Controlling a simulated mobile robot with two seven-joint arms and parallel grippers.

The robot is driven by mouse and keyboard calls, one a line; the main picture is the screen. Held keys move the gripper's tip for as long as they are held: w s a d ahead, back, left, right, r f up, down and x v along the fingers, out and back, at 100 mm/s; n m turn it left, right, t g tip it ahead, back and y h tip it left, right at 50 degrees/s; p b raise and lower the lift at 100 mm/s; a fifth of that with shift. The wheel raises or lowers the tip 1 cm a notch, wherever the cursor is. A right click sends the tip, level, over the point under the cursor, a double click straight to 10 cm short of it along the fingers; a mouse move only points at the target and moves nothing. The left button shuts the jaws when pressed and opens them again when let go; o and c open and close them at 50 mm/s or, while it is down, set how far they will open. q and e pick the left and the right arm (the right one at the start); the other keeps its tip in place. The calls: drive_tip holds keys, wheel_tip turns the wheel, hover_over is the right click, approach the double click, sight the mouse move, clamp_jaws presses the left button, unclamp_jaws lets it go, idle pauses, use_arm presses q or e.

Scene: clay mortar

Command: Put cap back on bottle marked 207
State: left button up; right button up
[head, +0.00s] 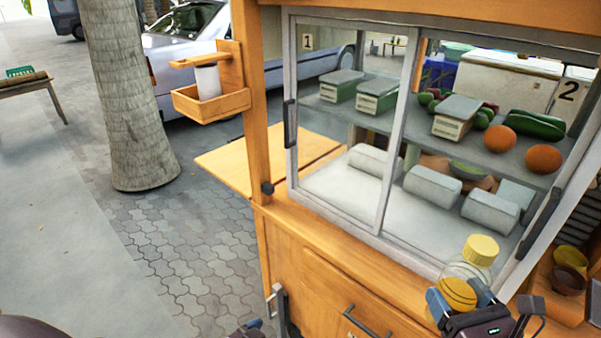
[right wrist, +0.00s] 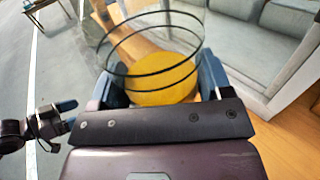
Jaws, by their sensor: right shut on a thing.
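My right gripper (head: 460,302) is at the bottom right of the head view, its blue fingers on either side of a clear bottle (head: 452,268). A yellow cap (head: 481,249) shows at the bottle's upper end. Between the fingers a round yellow area crossed by dark lines shows. In the right wrist view the clear bottle (right wrist: 150,45) has dark rings, with a yellow disc at its near end between the fingers. I cannot read any number on it. My left gripper (head: 248,329) is mostly cut off at the bottom edge; its blue tip also shows in the right wrist view (right wrist: 62,106).
A wooden cart has a glass-fronted case, its sliding panes (head: 345,130) marked 1 and 2. A wooden holder (head: 210,101) with a white cylinder is on its left post. A metal handle (head: 362,322) is on the cart's front. Small bowls (head: 569,279) are at right.

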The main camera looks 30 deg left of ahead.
use_arm(q)
drive_tip(key=s+a+f+g+y, duration=0.1)
drive_tip(key=s+a+f, duration=0.1)
drive_tip(key=s, duration=0.3)
drive_tip(key=shift+a+f, duration=0.35)
drive_tip(key=shift+a, duration=0.1)
use_arm(e)
drive_tip(key=shift+w+d+r+h, duration=0.1)
drive_tip(key=shift+w+d+h, duration=0.05)
drive_tip(key=shift+d+h, duration=0.15)
drive_tip(key=w+d+m+t+h, duration=0.1)
drive_tip(key=d+m+t+h, duration=0.3)
drive_tip(key=d+m+h, duration=0.55)
use_arm(q)
drive_tip(key=shift+w+r+p, duration=0.15)
drive_tip(key=shift+r+p, duration=0.45)
drive_tip(key=shift+r, duration=0.25)
use_arm(e)
drive_tip(key=w+d+r+m+h, duration=0.1)
drive_tip(key=w+d+r+h, duration=0.1)
drive_tip(key=d, duration=0.5)
drive_tip(key=w+d+r+m+g+h, duration=0.1)
drive_tip(key=w+d+r+h, duration=0.2)
drive_tip(key=d, duration=0.5)
drive_tip(key=w+d+r+m+h, duration=0.1)
drive_tip(key=w+d+r+h, duration=0.2)
drive_tip(key=w+d, duration=0.3)
drive_tip(key=shift+w+d+m+g+h, duration=0.3)
drive_tip(key=shift+d+m+h, duration=0.05)
drive_tip(key=shift+d+h, duration=0.35)
